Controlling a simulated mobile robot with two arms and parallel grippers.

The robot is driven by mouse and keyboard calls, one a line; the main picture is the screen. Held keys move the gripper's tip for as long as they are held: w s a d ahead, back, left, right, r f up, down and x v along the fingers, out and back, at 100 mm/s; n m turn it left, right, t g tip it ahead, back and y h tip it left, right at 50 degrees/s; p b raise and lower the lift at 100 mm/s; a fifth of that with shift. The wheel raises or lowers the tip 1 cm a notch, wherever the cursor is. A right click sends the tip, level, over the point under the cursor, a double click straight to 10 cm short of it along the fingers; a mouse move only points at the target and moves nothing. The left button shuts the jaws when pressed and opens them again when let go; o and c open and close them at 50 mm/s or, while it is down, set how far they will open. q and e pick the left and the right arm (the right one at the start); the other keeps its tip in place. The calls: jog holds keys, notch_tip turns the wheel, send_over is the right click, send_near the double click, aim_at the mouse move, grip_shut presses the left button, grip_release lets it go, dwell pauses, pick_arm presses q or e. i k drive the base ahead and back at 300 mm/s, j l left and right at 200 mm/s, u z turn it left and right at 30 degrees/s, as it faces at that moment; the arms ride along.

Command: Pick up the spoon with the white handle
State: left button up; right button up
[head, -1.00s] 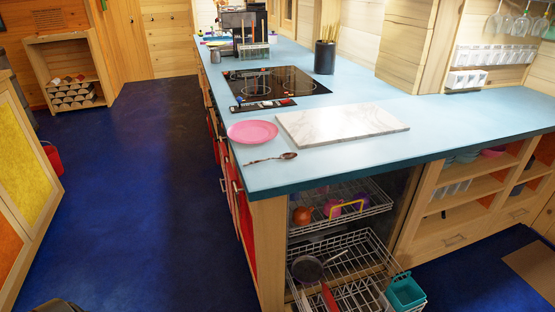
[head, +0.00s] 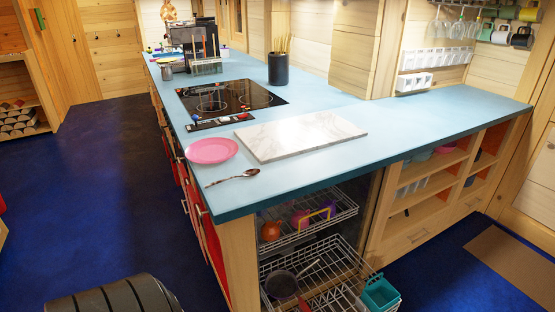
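A spoon (head: 232,177) lies on the near left corner of the light blue counter (head: 300,187), close to its left edge. Its bowl points right and its handle points left toward the edge. The handle looks dark or brownish at this size; I cannot make out a white handle. It lies just in front of a pink plate (head: 211,150) and apart from it. Neither of my grippers is in view.
A marble board (head: 300,136) lies right of the plate, with a black cooktop (head: 228,98) behind. A dark utensil holder (head: 278,69) stands farther back. Open wire racks (head: 315,268) sit below the counter's front. The counter's right part is clear.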

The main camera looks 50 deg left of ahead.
aim_at(249, 172)
jog(key=j+z, duration=0.2)
jog(key=j, duration=0.25)
jog(key=k+j+z, duration=0.15)
jog(key=j, duration=0.25)
jog(key=k+j+z, duration=0.2)
jog(key=j, duration=0.25)
jog(key=j+z, duration=0.2)
jog(key=j, duration=0.25)
jog(key=k+j+z, duration=0.2)
jog(key=j, duration=0.15)
